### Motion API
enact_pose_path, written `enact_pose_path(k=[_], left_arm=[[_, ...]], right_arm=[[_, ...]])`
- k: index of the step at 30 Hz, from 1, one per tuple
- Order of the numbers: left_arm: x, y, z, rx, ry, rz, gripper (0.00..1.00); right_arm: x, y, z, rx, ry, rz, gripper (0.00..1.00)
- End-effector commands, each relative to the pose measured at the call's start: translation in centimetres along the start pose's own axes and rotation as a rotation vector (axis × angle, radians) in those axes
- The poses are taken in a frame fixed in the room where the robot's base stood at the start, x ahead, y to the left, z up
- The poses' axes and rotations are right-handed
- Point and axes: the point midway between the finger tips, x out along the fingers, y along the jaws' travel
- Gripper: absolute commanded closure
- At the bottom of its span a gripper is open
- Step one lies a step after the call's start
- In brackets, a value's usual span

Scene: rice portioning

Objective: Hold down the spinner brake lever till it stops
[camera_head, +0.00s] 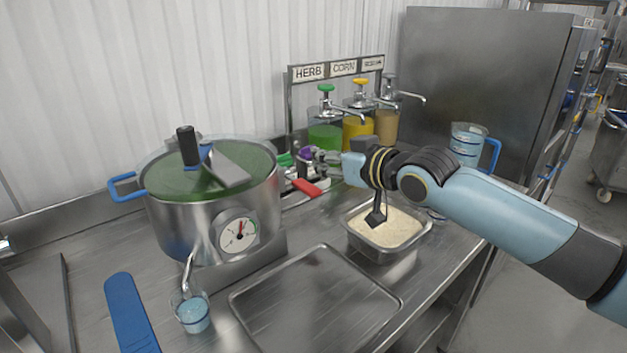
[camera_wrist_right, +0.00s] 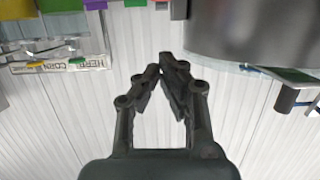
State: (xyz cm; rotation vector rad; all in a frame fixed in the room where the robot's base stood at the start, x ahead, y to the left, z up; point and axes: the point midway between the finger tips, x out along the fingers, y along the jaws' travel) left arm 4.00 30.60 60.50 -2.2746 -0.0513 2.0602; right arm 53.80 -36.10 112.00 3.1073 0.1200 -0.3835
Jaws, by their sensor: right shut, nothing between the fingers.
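The spinner is a steel pot (camera_head: 185,222) with a green see-through lid (camera_head: 165,180), a crank with a black knob (camera_head: 187,140) on top and a round dial (camera_head: 238,232) on its front. A red lever-like handle (camera_head: 308,188) lies just right of the pot; I cannot tell for sure that it is the brake lever. My right gripper (camera_head: 322,160) reaches in from the right, above and behind the red handle. In the right wrist view, upside down, its fingers (camera_wrist_right: 160,65) are shut and empty, with the pot (camera_wrist_right: 255,30) beside them. Contact with the lever is not visible. My left gripper is not in view.
A steel tray of rice (camera_head: 350,240) stands below my right arm. An empty flat tray (camera_head: 315,300), a cup of blue liquid (camera_head: 194,315) and a flat blue object (camera_head: 130,315) are in front. Sauce pumps (camera_head: 325,133) and a clear jug (camera_head: 466,145) stand behind.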

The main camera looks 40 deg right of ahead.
Motion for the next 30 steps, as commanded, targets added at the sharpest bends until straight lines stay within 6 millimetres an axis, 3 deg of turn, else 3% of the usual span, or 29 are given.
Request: enact_pose_path(k=[5,6,12,30], left_arm=[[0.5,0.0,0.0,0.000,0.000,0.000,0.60],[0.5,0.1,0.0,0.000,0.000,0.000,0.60],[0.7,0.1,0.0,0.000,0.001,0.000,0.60],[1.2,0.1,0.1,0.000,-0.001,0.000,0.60]], right_arm=[[3.7,-0.1,0.0,0.004,0.002,-0.001,1.00],[3.6,-0.1,1.1,0.004,-0.005,-0.001,1.00],[4.1,-0.1,3.3,0.000,-0.002,-0.001,1.00],[4.2,0.0,4.0,-0.001,0.007,-0.001,1.00]])
